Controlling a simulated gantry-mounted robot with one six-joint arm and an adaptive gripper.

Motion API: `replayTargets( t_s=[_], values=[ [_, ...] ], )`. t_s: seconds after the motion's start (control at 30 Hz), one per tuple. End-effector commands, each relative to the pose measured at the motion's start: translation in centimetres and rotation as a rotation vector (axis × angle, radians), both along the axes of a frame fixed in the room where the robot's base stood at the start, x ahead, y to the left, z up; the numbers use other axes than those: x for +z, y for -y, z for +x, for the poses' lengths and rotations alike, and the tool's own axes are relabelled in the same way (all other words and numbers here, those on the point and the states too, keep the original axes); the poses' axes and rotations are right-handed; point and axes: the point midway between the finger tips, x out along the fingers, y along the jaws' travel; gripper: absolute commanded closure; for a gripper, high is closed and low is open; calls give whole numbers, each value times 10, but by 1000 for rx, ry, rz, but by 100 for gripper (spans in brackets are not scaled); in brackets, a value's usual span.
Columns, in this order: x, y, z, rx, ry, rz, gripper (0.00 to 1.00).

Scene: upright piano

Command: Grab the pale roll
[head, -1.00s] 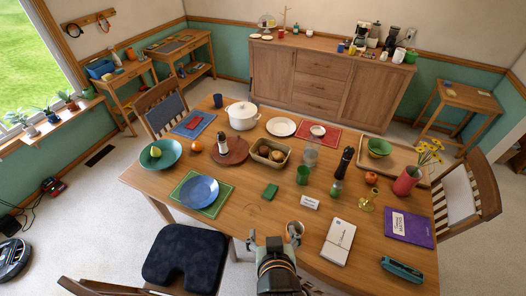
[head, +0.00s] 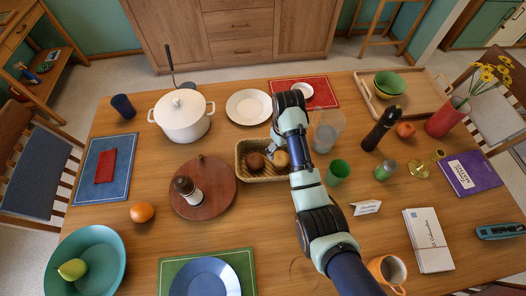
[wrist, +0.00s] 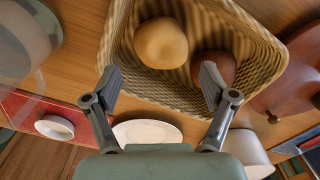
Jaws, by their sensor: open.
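The pale roll (head: 281,158) lies in a tan woven basket (head: 240,174) beside a darker brown roll (head: 255,161). In the wrist view the pale roll (wrist: 160,43) is left of centre and the brown roll (wrist: 213,66) is to its right, partly behind a finger. My gripper (wrist: 160,78) is open and empty, its fingers spread wide over the basket's rim. The pale roll lies beyond the gap between the fingertips, apart from them. In the head view my gripper (head: 273,144) is at the basket's back side, partly hidden by my arm.
A clear cup (head: 328,130) and a green cup (head: 339,172) stand right of the basket. A round wooden board (head: 222,203) with a shaker (head: 187,190) is on the left. A white pot (head: 182,118) and a white plate (head: 249,107) are behind.

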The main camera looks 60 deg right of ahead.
Motion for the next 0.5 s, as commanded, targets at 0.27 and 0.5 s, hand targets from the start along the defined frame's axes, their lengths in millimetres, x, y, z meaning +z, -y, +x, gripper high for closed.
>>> replayTargets(
  t_s=[0.27,0.5],
  values=[
    [-25,-1,1,1,1,0,16],
    [-64,-2,2,2,-1,0,16]
  ],
)
